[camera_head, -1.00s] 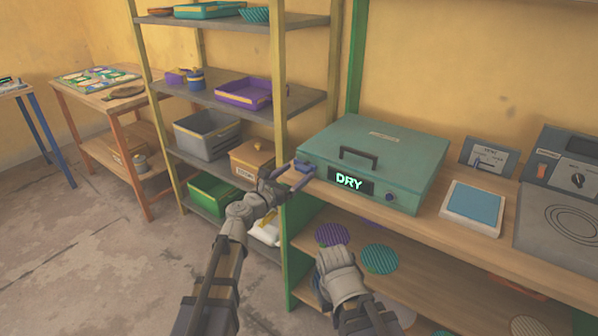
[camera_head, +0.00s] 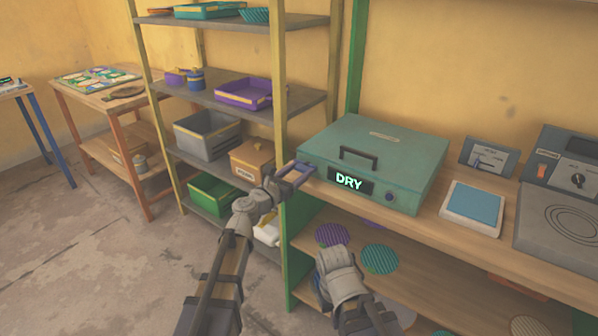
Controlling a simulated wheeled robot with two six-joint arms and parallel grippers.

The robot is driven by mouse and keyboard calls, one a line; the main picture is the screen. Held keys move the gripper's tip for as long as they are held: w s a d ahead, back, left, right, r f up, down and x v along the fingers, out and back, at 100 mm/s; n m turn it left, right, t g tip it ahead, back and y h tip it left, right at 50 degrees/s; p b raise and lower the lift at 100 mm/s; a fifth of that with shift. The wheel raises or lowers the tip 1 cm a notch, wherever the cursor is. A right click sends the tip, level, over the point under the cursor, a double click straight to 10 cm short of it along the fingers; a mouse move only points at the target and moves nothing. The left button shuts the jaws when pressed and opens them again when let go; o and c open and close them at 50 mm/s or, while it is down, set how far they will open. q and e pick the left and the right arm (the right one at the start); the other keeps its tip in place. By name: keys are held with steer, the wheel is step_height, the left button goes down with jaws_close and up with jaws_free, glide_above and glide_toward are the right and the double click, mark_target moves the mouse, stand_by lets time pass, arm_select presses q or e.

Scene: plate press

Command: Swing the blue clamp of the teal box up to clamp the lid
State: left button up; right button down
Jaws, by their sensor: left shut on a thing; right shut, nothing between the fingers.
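The teal box (camera_head: 385,143) sits on the wooden bench with its lid down. The blue clamp (camera_head: 302,166) is at the box's front left corner, mostly covered by my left gripper. My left gripper (camera_head: 293,174) is shut on the clamp there. My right gripper (camera_head: 338,262) is shut and empty, low in front of the bench, below the box.
A blue-topped pad (camera_head: 473,207), a small gauge panel (camera_head: 488,158) and a grey hotplate (camera_head: 560,230) stand right of the box. Purple (camera_head: 332,235) and green (camera_head: 380,259) discs lie on the lower shelf. A shelf rack with bins (camera_head: 207,135) stands left.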

arm_select(q)
steer(key=c, duration=0.3)
steer(key=shift+m, duration=0.4)
steer(key=m, duration=0.3)
steer(key=shift+d+m, duration=0.1)
steer(key=shift+m, duration=0.3)
steer(key=m, duration=0.3)
steer(key=shift+m, duration=0.3)
steer(key=m, duration=0.5)
steer(key=shift+s+f, duration=0.1)
steer(key=shift+d+m, duration=0.1)
steer(key=shift+m, duration=2.3)
steer(key=shift+f, duration=0.1)
steer(key=o, duration=1.4)
steer(key=shift+c, duration=0.2)
